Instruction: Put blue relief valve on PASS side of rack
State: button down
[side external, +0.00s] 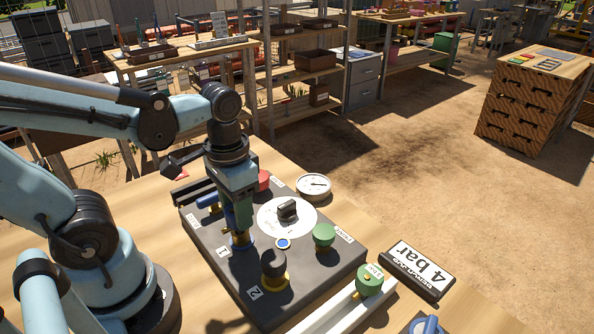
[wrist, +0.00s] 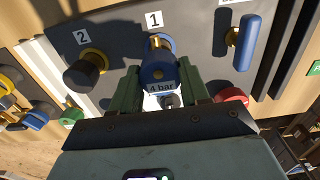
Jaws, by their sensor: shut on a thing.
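My gripper (side external: 241,222) points down over the dark test panel (side external: 225,262), at the port labelled 1. A white rail (side external: 325,311), seemingly part of the rack, lies at the panel's near right with a green-topped valve (side external: 369,280). Its PASS marking is not readable.
A black-topped valve (side external: 273,264) stands at port 2. The panel also carries a white dial (side external: 287,216), a green knob (side external: 323,236), a red knob (side external: 264,180) and a blue lever (side external: 208,201).

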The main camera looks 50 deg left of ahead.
jog(key=shift+r, duration=2.65)
jog(key=c, duration=1.1)
grip_release()
grip_shut()
